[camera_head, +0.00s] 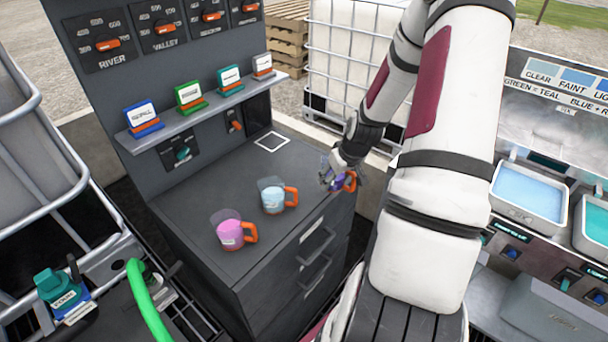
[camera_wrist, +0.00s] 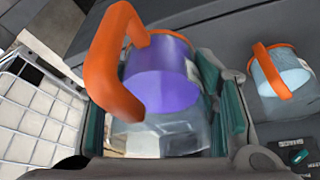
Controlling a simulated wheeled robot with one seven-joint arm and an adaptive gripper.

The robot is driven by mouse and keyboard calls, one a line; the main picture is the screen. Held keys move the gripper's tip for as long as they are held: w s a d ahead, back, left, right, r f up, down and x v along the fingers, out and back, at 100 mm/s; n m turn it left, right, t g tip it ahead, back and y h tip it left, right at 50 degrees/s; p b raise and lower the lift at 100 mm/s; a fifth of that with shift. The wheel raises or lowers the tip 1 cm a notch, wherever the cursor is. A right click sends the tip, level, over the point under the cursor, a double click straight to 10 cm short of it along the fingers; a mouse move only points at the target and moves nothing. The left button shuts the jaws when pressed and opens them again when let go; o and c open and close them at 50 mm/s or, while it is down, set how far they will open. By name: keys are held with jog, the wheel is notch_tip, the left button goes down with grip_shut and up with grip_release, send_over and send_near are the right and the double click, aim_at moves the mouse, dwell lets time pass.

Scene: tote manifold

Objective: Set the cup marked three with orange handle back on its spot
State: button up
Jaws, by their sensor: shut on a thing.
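My gripper (camera_head: 338,176) is shut on a clear cup with purple liquid and an orange handle; the cup (camera_wrist: 165,78) fills the middle of the wrist view. In the head view the cup (camera_head: 335,183) is partly hidden by the gripper, above the right edge of the cabinet top. I cannot read its mark. A white square outline (camera_head: 271,142) lies empty at the back of the cabinet top. A cup with pale blue liquid (camera_head: 272,198) and a cup with pink liquid (camera_head: 230,231), both with orange handles, stand on the cabinet top, left of the gripper.
The dark cabinet top (camera_head: 200,190) has free room around the square outline. A shelf (camera_head: 215,105) with several coloured label blocks runs along the panel above it. A caged white tank (camera_head: 350,60) stands behind. Trays of blue liquid (camera_head: 530,192) are at the right.

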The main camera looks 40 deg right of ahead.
jog(key=w, duration=0.7)
jog(key=w+f, duration=0.1)
jog(key=w, duration=0.2)
jog(key=shift+w+d, duration=0.1)
jog(key=shift+w, duration=0.1)
jog(key=shift+s+x, duration=0.15)
jog(key=shift+x, duration=0.7)
jog(key=shift+s+x, duration=0.15)
jog(key=shift+x, duration=0.75)
jog(key=shift+f, duration=0.35)
jog(key=o, duration=1.4)
jog(key=shift+o, duration=0.2)
